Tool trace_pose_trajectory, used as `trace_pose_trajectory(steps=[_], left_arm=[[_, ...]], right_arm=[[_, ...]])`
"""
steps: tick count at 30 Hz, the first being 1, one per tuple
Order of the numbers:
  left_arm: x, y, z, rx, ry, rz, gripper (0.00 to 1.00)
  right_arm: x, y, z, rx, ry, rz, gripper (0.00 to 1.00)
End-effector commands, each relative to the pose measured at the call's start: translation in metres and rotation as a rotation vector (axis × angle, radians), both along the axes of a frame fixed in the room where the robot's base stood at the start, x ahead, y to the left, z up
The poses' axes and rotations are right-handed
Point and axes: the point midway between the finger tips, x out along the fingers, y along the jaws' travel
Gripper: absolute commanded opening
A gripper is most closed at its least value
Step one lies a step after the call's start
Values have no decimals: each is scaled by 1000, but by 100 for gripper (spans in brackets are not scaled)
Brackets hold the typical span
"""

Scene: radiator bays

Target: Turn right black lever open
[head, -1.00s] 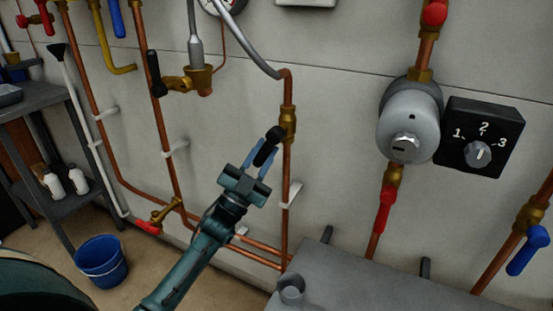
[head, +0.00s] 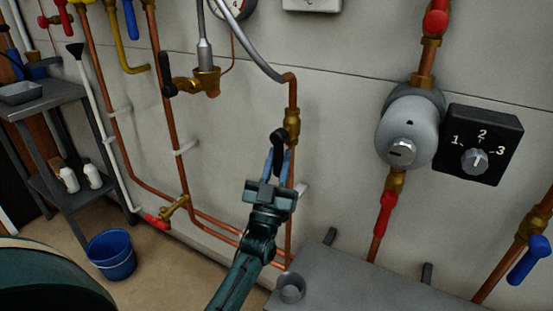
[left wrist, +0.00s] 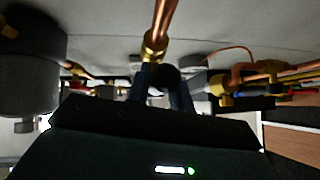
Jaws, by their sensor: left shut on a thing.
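The right black lever (head: 278,138) sits on a brass valve (head: 292,125) on a vertical copper pipe, below the bend of a grey hose. The lever hangs down, slightly to the left of the pipe. My left gripper (head: 278,160) is shut on the black lever, its blue fingers on either side of the handle. In the left wrist view, the lever's dark round end (left wrist: 163,79) shows between the fingers, with the brass fitting (left wrist: 154,48) behind it. The fingers partly hide the handle. My right gripper is not in view.
Another black lever (head: 167,73) is on a pipe to the left. A grey cylinder (head: 407,130) and a black dial box (head: 480,145) are on the wall to the right. A grey surface (head: 370,285) lies below. A blue bucket (head: 111,256) stands on the floor.

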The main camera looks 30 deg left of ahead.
Motion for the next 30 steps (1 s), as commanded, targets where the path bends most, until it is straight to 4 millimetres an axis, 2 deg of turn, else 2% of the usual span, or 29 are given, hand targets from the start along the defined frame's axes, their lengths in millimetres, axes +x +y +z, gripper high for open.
trace_pose_trajectory(steps=[14, 15, 21, 30], left_arm=[[0, -1, 0, -17, 0, -4, 0], [0, -1, 0, -17, 0, -4, 25], [0, -1, 0, -14, 0, -2, 41], [-2, -1, -2, -12, 1, -1, 43]], right_arm=[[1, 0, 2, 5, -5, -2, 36], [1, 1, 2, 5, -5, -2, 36], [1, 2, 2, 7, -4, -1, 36], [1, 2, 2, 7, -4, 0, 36]])
